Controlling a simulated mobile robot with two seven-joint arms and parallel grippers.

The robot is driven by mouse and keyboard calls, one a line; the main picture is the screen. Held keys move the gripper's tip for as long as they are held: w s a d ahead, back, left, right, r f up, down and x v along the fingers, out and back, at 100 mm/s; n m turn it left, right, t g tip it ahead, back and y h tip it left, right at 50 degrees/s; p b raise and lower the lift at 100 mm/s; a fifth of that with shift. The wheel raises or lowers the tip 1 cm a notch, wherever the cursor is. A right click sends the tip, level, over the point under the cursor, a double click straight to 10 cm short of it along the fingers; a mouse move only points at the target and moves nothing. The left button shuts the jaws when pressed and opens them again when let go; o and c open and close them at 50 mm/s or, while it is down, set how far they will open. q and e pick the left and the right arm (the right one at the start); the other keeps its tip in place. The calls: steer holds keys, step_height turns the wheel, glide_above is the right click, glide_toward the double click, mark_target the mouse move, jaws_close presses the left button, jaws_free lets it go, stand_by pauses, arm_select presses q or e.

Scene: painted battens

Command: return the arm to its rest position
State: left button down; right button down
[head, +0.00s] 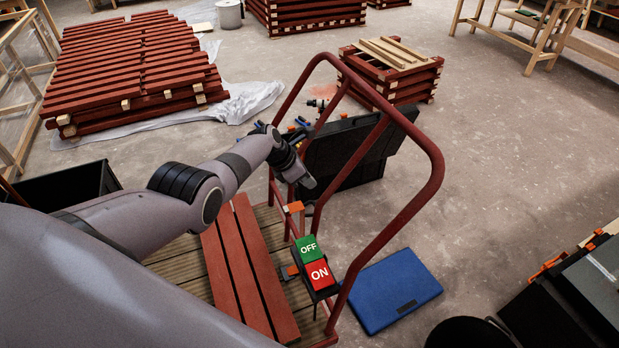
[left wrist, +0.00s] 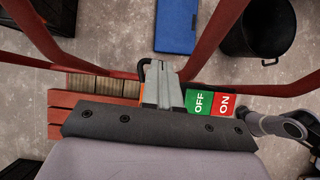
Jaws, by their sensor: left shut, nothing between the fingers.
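My left arm reaches in from the left in the head view. Its gripper (head: 306,181) hangs inside the red tube frame of a cart, above and behind the switch box. In the left wrist view the gripper (left wrist: 158,82) is shut and empty. The switch box carries a green OFF button (head: 308,249) and a red ON button (head: 319,273). In the left wrist view the OFF button (left wrist: 199,102) and the ON button (left wrist: 223,104) lie just right of the fingers. The gripper appears apart from both. My right gripper does not show in the head view.
The red tube frame (head: 437,168) rises around my left gripper. Red battens (head: 239,275) lie on the slatted deck. A blue case (head: 393,290) lies on the floor to the right; a black case (head: 350,150) stands behind the frame. Stacked battens (head: 135,65) are farther back. Floor at right centre is clear.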

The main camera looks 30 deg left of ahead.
arm_select(q)
steer(key=s+d+f+m+g+y, duration=0.1)
steer(key=s+f+m, duration=0.2)
steer(key=s+m, duration=0.55)
steer(key=s+d+f+m+y, duration=0.1)
steer(key=s+d+f+m, duration=0.1)
steer(key=s+m, duration=0.7)
steer(key=s+d+r+m+y, duration=0.1)
steer(key=s+r+m, duration=0.5)
steer(key=s, duration=0.5)
steer(key=s+d+r+m+y, duration=0.1)
steer(key=s+d+r+m, duration=0.1)
steer(key=s+r+m, duration=0.65)
steer(key=w+d+f+n+t+h+p, duration=0.1)
steer(key=w+f+t, duration=0.1)
steer(key=f, duration=0.3)
steer(key=w+d+f+n+t+h+p, duration=0.1)
steer(key=w+f+t, duration=0.1)
steer(key=f+t, duration=0.2)
steer(key=shift+d+f+t, duration=0.3)
steer(key=shift+d+f, duration=0.1)
steer(key=shift+f, duration=0.2)
